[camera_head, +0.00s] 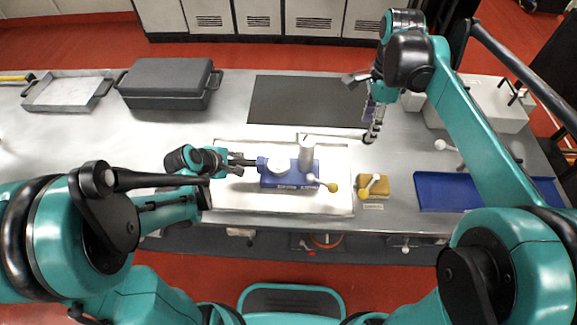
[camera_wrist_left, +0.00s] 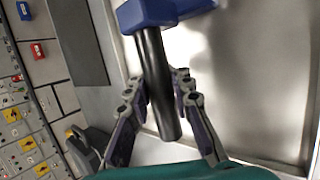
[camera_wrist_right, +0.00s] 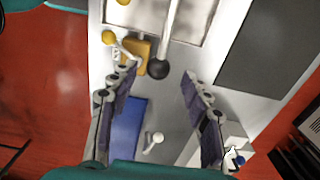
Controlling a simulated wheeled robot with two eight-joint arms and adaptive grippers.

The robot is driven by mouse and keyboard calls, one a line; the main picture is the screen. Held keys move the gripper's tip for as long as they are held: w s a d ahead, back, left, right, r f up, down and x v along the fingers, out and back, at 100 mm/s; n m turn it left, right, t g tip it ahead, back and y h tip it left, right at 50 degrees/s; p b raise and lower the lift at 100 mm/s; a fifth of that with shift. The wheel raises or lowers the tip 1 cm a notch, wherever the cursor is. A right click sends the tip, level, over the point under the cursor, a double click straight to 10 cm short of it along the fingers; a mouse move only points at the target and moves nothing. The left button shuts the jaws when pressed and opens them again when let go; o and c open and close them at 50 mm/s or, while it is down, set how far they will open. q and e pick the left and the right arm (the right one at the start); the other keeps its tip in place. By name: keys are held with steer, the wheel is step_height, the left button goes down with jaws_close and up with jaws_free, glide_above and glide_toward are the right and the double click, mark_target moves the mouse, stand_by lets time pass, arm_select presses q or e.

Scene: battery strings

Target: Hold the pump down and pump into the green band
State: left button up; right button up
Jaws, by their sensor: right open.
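The blue pump (camera_head: 288,181) sits on a pale tray (camera_head: 235,204), with a white round gauge (camera_head: 278,167) and a grey cylinder (camera_head: 307,156). The gauge's needle and green band are too small to read. My left gripper (camera_head: 238,162) has its fingers on both sides of the pump's black bar (camera_wrist_left: 155,85), apparently touching it. A pump lever (camera_head: 335,136) points right from the cylinder top to a black ball end (camera_wrist_right: 158,70). My right gripper (camera_head: 372,131) is open at that end. In the right wrist view the ball lies between and beyond the fingertips.
A yellow block (camera_head: 385,186) with a yellow-knobbed handle stands right of the pump, near a blue tray (camera_head: 440,193). A dark mat (camera_head: 300,101) lies behind. A grey case (camera_head: 165,80) and metal tray (camera_head: 66,92) stand at back left.

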arm_select(q)
steer(key=o, duration=0.4)
steer(key=shift+o, duration=0.2)
steer(key=v, duration=1.2)
arm_select(e)
steer(key=shift+s, duration=0.1)
arm_select(q)
steer(key=s+d+m+y, duration=0.3)
steer(key=s+m, duration=0.4)
steer(key=m, duration=0.9)
steer(key=shift+s+d+r+m+y, duration=0.25)
steer(key=shift+s+r+m+y, duration=0.05)
steer(key=shift+s+m, duration=0.1)
arm_select(e)
steer(key=s+f+n+t, duration=0.3)
steer(key=s+f+n, duration=0.1)
steer(key=s+n, duration=0.4)
steer(key=s+f+n+t, duration=0.4)
steer(key=s+n, duration=0.3)
steer(key=n, duration=0.2)
steer(key=shift+s+d+n, duration=0.35)
steer(key=shift+n, duration=0.05)
